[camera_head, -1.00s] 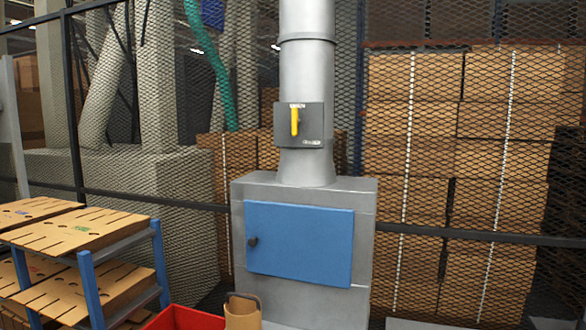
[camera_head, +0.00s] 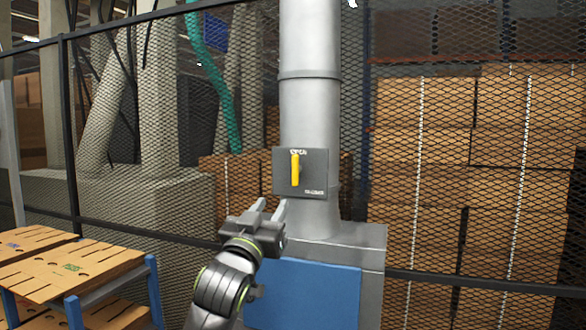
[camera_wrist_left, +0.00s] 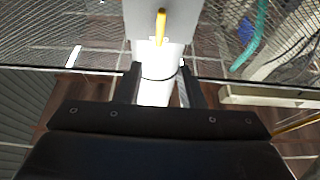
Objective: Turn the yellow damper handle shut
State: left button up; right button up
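The yellow damper handle (camera_head: 295,169) stands upright on a dark grey plate (camera_head: 316,172) on the silver duct. White lettering, apparently OPEN, is above it and smaller lettering is at the plate's lower right. My left gripper (camera_head: 271,207) is below and slightly left of the plate, with its fingers apart and empty. In the left wrist view the handle (camera_wrist_left: 161,26) shows ahead, beyond the two spread fingers (camera_wrist_left: 158,75), not touched by them. My right gripper is not in view.
The silver duct (camera_head: 309,105) rises from a grey cabinet with a blue door (camera_head: 318,293). A mesh fence (camera_head: 225,185) runs behind it, with stacked boxes (camera_head: 420,140) beyond. A blue-legged rack (camera_head: 152,285) with cardboard blanks is at lower left.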

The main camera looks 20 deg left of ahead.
aim_at(294, 169)
pick_arm(q)
jog(key=p+x, duration=0.6)
jog(key=x, duration=0.9)
jog(key=shift+w+p, duration=0.3)
jog(key=shift+p, duration=0.1)
jog(key=shift+f, duration=0.1)
grip_shut()
